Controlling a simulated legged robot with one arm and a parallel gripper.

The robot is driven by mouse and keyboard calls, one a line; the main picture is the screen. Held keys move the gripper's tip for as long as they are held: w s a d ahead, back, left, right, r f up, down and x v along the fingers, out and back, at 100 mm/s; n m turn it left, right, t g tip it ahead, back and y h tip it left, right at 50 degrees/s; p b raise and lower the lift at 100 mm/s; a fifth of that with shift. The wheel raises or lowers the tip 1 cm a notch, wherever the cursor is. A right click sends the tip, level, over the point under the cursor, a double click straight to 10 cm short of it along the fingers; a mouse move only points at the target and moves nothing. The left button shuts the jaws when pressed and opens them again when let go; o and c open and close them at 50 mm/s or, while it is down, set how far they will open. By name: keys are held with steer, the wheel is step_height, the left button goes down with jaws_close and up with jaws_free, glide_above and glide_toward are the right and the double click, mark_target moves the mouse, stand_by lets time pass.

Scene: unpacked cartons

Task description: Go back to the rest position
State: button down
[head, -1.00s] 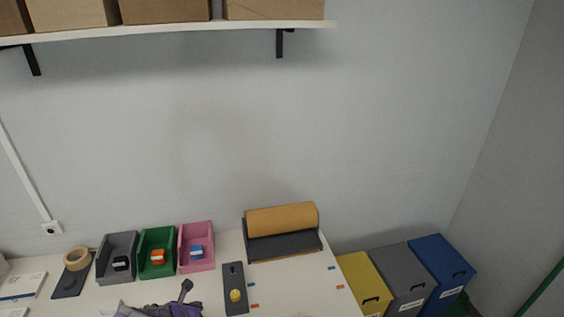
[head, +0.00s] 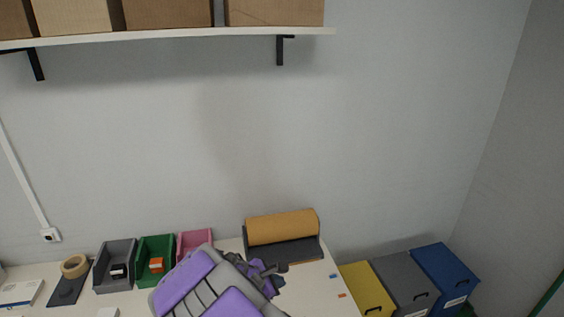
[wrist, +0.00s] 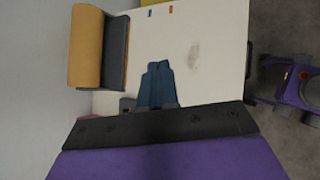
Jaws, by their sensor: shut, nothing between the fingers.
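My gripper (wrist: 157,84) is shut and empty in the wrist view, its two blue fingers side by side above the white table (wrist: 212,75). In the head view my purple and grey arm rises from the bottom edge over the table (head: 333,300). There the gripper end is near the paper roll and is small and partly hidden by my arm. My arm also covers much of the pink bin (head: 192,241) and the place of the dark plate with the yellow knob.
A brown roll (head: 281,226) in a dark holder stands at the table's back. Grey (head: 115,264) and green (head: 156,261) bins and a tape roll (head: 75,266) are on the left. Yellow, grey and blue boxes (head: 445,272) stand right of the table. A shelf with cartons (head: 170,35) hangs above.

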steer(key=s+d+r+m+g+b, duration=0.2)
steer(key=s+d+m+g, duration=0.1)
steer(key=s+d+m, duration=0.45)
steer(key=s+d+r+m+g+b, duration=0.1)
steer(key=s+d+r+m+g, duration=0.15)
steer(key=s+d+m, duration=0.5)
steer(key=s+m+g+y+b, duration=0.1)
steer(key=s+m+y+b, duration=0.1)
steer(key=s, duration=0.9)
steer(key=s+f+m+g+y+b, duration=0.1)
steer(key=s+m+y, duration=0.3)
steer(key=s, duration=0.6)
steer(key=shift+s+d+f+m+g+b, duration=0.25)
steer(key=shift+s+d+m+g+b, duration=0.15)
steer(key=shift+m, duration=0.1)
steer(key=c, duration=1.8)
jaws_free()
steer(key=shift+w, duration=0.1)
